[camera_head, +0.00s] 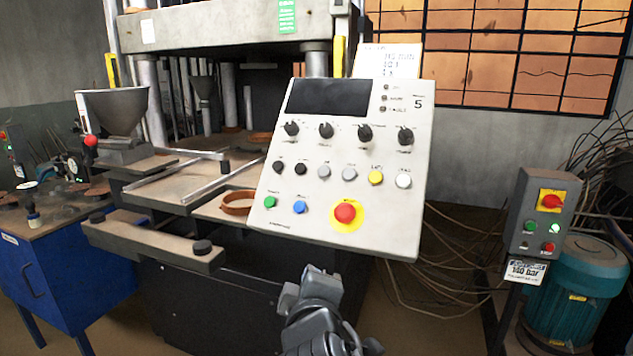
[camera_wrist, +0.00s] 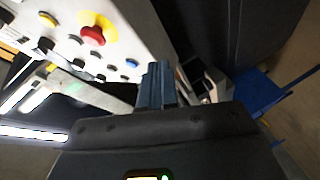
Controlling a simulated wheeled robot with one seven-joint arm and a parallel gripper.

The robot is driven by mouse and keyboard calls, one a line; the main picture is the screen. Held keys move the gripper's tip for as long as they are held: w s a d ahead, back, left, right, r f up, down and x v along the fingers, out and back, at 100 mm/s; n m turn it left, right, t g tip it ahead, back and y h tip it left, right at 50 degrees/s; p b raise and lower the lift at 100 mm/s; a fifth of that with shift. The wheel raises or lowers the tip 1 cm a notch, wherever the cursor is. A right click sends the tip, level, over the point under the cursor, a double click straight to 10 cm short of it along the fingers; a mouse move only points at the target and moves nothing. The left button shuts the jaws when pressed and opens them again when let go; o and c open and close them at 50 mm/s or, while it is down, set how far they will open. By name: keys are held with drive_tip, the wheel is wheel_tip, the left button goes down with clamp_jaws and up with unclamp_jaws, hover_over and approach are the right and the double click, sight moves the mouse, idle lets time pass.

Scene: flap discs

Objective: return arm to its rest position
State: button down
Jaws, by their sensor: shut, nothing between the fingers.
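My gripper (camera_wrist: 158,84) is shut and empty in the wrist view, its fingers together in front of the dark wrist body. In the head view my arm (camera_head: 315,310) rises from the bottom centre, below the control panel, and its fingers are hard to make out there. The white control panel (camera_head: 340,215) stands above it, tilted, with a dark screen, black knobs, coloured buttons and a red emergency stop (camera_head: 345,212) on a yellow ring. In the wrist view the panel is at the upper left, with the emergency stop (camera_wrist: 93,34) apart from the fingers.
The press (camera_head: 230,30) with its metal hopper (camera_head: 113,110) stands behind and left of the panel. A blue workbench (camera_head: 65,265) is at the left. A grey control box (camera_head: 541,220) and a teal motor unit (camera_head: 575,300) stand at the right. Loose cables (camera_head: 460,250) hang between.

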drive_tip(key=s+d+f+m, duration=0.2)
drive_tip(key=s+d+f, duration=0.25)
drive_tip(key=s, duration=0.25)
drive_tip(key=s+d+f+m+g+y, duration=0.1)
drive_tip(key=s+d+f+m, duration=0.1)
drive_tip(key=s+d+f, duration=0.35)
drive_tip(key=s+d+f+m, duration=0.1)
drive_tip(key=s+d+f, duration=0.2)
drive_tip(key=s+f, duration=0.5)
drive_tip(key=s+d+r+m, duration=0.3)
drive_tip(key=s, duration=0.5)
drive_tip(key=s+d+r+m+h, duration=0.1)
drive_tip(key=s+d+r+m, duration=0.2)
drive_tip(key=s, duration=0.6)
drive_tip(key=s+d+r+m, duration=0.3)
drive_tip(key=s+r, duration=0.1)
drive_tip(key=s, duration=0.5)
drive_tip(key=shift+s+d+r+h, duration=0.15)
drive_tip(key=shift+s+r+h, duration=0.1)
drive_tip(key=shift+r+h, duration=0.15)
